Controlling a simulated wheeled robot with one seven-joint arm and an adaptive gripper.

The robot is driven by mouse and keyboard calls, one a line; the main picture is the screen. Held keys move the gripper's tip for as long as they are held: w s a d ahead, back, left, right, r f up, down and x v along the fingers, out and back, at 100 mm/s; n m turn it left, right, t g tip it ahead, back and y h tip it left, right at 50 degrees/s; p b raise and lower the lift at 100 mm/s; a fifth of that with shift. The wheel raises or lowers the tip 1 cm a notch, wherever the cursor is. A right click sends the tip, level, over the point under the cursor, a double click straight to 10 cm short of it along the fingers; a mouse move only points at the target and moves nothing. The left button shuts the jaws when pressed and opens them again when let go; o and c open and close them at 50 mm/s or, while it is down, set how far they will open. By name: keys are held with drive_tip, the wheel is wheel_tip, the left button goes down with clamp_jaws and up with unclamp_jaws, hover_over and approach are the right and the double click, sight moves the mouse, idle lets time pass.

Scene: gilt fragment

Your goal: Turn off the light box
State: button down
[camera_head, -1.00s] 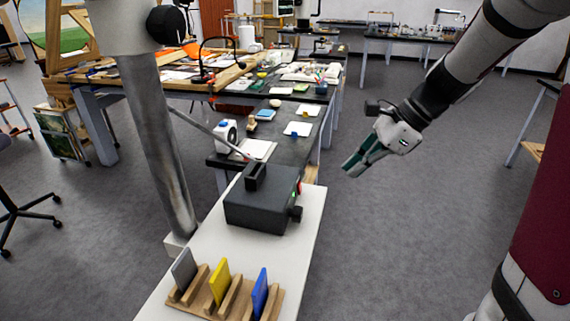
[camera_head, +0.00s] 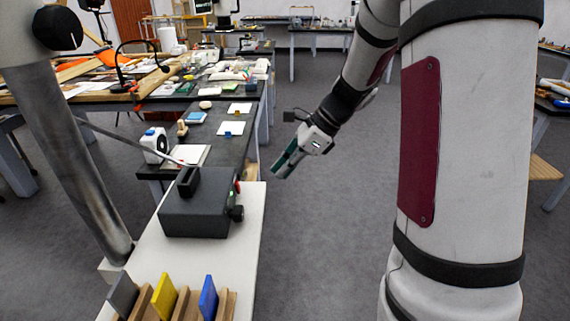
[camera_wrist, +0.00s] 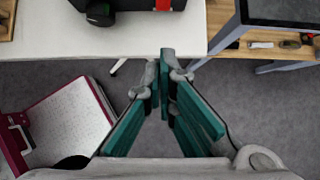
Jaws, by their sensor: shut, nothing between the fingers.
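The light box (camera_head: 200,218) is a dark grey box on the white table, with a black slotted piece on top. On its right side are a lit green spot (camera_head: 232,194), a small red part (camera_head: 237,185) and a black knob (camera_head: 236,212). My gripper (camera_head: 279,174) is shut and empty, in the air to the right of the box and apart from it. In the wrist view, my gripper's green fingers (camera_wrist: 166,60) point toward the white table's edge. The box's lower edge, with the black knob (camera_wrist: 100,14) and a red part (camera_wrist: 163,4), shows at the top.
The white table (camera_head: 240,265) also carries a wooden rack (camera_head: 180,306) with grey, yellow and blue plates. A metal post (camera_head: 85,170) stands on its left. A long dark bench (camera_head: 225,150) lies behind. Grey floor (camera_head: 320,230) is free to the right.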

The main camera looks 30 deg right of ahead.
sight(238, 187)
drive_tip(key=w+a+f, duration=0.1)
drive_tip(key=a, duration=0.1)
drive_tip(key=w+a+f, duration=0.1)
drive_tip(key=f, duration=0.1)
drive_tip(key=w+a+f, duration=0.1)
drive_tip(key=a+f, duration=0.1)
drive_tip(key=shift+w+a+f, duration=0.1)
drive_tip(key=shift+a+f, duration=0.05)
drive_tip(key=shift+a, duration=0.15)
drive_tip(key=shift+w+a+f, duration=0.1)
drive_tip(key=shift+w+a, duration=0.15)
drive_tip(key=shift+a, duration=0.2)
drive_tip(key=shift+b, duration=0.3)
drive_tip(key=shift+w+a+f+t+y+b, duration=0.25)
drive_tip(key=shift+f+y+b, duration=0.2)
drive_tip(key=shift+b, duration=0.65)
drive_tip(key=shift+s+r, duration=0.1)
drive_tip(key=shift+r, duration=0.2)
